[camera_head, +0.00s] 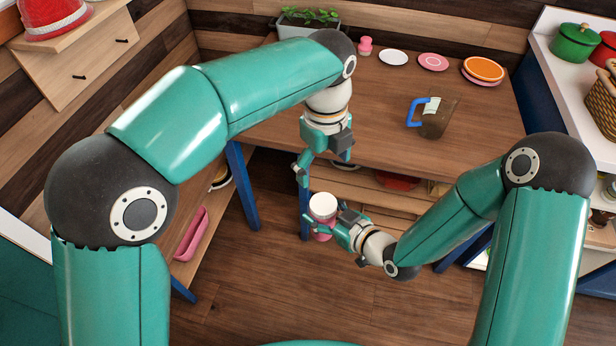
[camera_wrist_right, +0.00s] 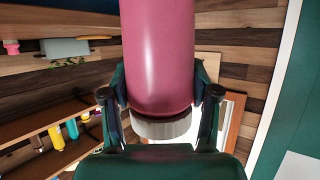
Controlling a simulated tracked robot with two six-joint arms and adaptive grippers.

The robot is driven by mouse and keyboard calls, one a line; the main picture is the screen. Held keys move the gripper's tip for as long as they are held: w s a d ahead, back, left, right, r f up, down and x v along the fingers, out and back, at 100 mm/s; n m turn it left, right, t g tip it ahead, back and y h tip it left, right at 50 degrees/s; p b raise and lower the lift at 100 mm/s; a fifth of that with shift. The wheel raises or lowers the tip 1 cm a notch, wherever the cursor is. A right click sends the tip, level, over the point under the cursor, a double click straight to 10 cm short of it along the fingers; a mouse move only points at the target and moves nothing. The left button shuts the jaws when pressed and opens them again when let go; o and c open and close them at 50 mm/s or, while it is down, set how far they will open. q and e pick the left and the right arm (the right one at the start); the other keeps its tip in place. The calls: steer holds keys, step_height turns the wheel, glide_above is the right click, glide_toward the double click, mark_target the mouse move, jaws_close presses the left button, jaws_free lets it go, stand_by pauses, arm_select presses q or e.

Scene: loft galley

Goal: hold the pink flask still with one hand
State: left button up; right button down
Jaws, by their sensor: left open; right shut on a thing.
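The pink flask (camera_head: 322,206) has a pale lid and is upright in mid-air in front of the wooden table, as the head view shows. My right gripper (camera_head: 318,228) is shut on its body from the right. In the right wrist view the flask (camera_wrist_right: 160,60) fills the middle, upside down in the picture, with its grey-white lid at the bottom. The fingers of my right gripper (camera_wrist_right: 160,95) lie on both its sides. My left gripper (camera_head: 322,165) is open and empty just above the lid, fingers pointing down. I see no contact between it and the flask.
The wooden table (camera_head: 300,118) holds a blue-handled jug (camera_head: 433,118), a white plate (camera_head: 394,57), a pink plate (camera_head: 433,62), an orange plate (camera_head: 484,67) and a planter (camera_head: 308,28). A green pot (camera_head: 575,43) stands on the right counter. The floor below the flask is clear.

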arm_select(q)
steer(key=s+a+f+n+h, duration=0.1)
steer(key=a+f+n, duration=0.1)
steer(key=f+n, duration=0.35)
steer(key=a+f+n+h, duration=0.1)
steer(key=a+f+n, duration=0.2)
steer(key=f, duration=0.6)
steer(key=s+a+f+n, duration=0.15)
steer(key=f+n, duration=0.25)
steer(key=f, duration=0.4)
steer(key=s+a+f+n+h, duration=0.1)
steer(key=s+a+f+n, duration=0.4)
steer(key=n, duration=0.4)
steer(key=s+a+f+n, duration=0.4)
steer(key=s+f+n, duration=0.3)
steer(key=s+n, duration=0.2)
steer(key=shift+s+a+t+h, duration=0.3)
steer(key=shift+s+a+h, duration=0.1)
steer(key=shift+s, duration=0.25)
steer(key=shift+n, duration=0.25)
